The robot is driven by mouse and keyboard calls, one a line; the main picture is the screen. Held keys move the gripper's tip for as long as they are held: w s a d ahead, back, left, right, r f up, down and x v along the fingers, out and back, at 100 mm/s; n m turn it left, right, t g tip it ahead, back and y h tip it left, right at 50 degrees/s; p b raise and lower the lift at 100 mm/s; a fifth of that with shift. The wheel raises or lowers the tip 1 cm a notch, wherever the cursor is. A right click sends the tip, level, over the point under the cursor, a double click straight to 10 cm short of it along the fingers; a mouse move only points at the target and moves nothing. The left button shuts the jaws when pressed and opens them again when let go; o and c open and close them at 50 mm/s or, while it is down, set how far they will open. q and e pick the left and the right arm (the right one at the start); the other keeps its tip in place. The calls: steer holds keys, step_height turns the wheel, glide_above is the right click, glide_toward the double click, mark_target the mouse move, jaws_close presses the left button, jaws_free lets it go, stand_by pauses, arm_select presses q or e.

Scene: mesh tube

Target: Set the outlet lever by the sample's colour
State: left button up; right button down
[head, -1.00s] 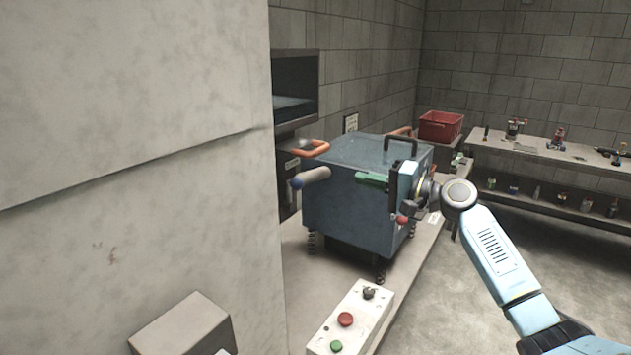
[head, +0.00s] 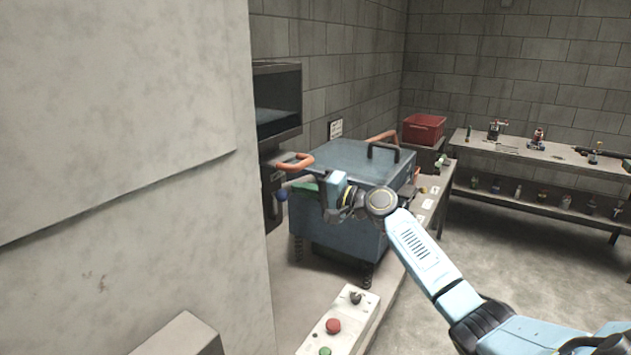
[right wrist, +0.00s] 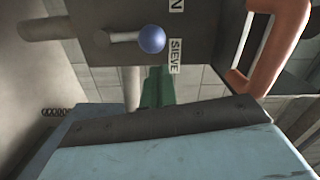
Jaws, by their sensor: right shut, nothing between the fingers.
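The outlet lever is a short pale lever with a blue ball knob (right wrist: 152,39). In the right wrist view it points right across a dark panel, beside labels, one reading "SIEVE". In the head view the blue knob (head: 281,195) shows left of my right gripper (head: 302,187). The gripper's green fingers (right wrist: 158,86) are together and empty, and they point toward the panel just below the knob. I cannot tell whether they touch it. My left gripper is out of view. I cannot identify the sample.
A blue-grey machine box (head: 345,225) on springs stands on the bench behind my right arm. An orange handle (head: 295,162) is close above the fingers. A control box (head: 333,326) with red and green buttons is in front. A large pale wall (head: 120,130) blocks the left.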

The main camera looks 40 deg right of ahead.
steer(key=shift+a+f, duration=0.15)
steer(key=shift+a, duration=0.3)
steer(key=shift+s+a+n+b, duration=0.2)
steer(key=shift+a+n+b, duration=0.15)
steer(key=shift+n, duration=0.25)
steer(key=shift+s+a+r+n+b, duration=0.1)
steer(key=shift+s+a+n+b, duration=0.15)
steer(key=shift+a+n+b, duration=0.55)
steer(key=shift+s+a+r+n+b, duration=0.1)
steer(key=shift+s+a+n+b, duration=0.3)
steer(key=shift+n, duration=0.8)
steer(key=shift+s+a+n+b, duration=0.15)
steer(key=shift+a+n+b, duration=0.25)
steer(key=shift+a+n, duration=0.45)
steer(key=shift+d+n, duration=0.15)
steer(key=shift+n, duration=0.1)
steer(key=shift+r, duration=0.1)
steer(key=s+d+r+b, duration=0.2)
steer(key=s+d+r, duration=0.1)
steer(key=s+d, duration=0.4)
steer(key=shift+s, duration=0.9)
